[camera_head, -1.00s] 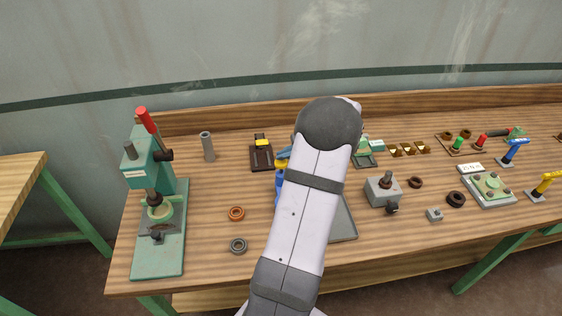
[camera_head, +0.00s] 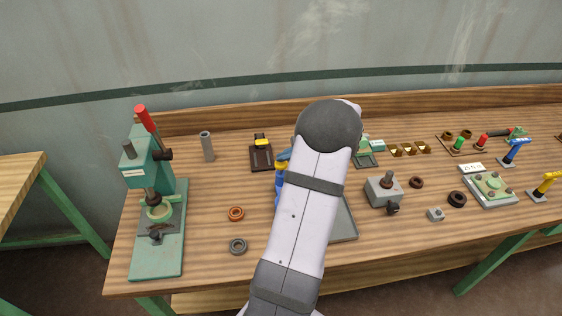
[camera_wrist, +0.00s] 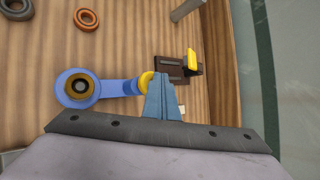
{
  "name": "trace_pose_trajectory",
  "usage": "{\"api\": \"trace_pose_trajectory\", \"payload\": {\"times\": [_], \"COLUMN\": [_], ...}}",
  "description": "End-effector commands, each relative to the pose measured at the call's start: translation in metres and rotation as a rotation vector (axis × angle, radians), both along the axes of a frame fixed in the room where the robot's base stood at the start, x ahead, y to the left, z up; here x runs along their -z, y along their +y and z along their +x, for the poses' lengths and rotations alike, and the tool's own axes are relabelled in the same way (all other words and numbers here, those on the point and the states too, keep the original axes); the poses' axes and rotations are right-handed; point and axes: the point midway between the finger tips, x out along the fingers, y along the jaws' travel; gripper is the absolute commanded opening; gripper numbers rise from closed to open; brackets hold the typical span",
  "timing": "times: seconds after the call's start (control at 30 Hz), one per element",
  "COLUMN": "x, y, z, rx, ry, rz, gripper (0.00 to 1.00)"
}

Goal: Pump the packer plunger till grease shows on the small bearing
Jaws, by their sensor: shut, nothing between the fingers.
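A blue device, which looks like the packer, has a round cup (camera_wrist: 66,95) with a brown-and-gold ring (camera_wrist: 78,87) in it. I cannot tell whether this ring is the small bearing, and no grease is plain to see. A blue arm runs from the cup to a yellow knob (camera_wrist: 146,81), which looks like the plunger's end. In the head view the blue body (camera_head: 279,190) is partly hidden by my arm. My gripper (camera_wrist: 161,78) is shut and empty, its fingertips beside the knob; contact cannot be told.
A dark block with a yellow part (camera_head: 262,155) stands just beyond. An orange ring (camera_head: 236,213) and a grey ring (camera_head: 238,246) lie at left, near a green press (camera_head: 150,170). A grey block (camera_head: 384,191) stands to the right.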

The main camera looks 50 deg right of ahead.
Motion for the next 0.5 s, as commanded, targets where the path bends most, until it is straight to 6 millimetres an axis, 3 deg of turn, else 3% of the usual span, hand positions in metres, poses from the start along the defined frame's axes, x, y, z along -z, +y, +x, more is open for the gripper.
{"api": "trace_pose_trajectory", "payload": {"times": [0.5], "x": [0.0081], "y": [0.0006], "z": [-0.0006], "rx": [0.000], "ry": [0.003], "rz": [0.002], "gripper": [0.00]}}
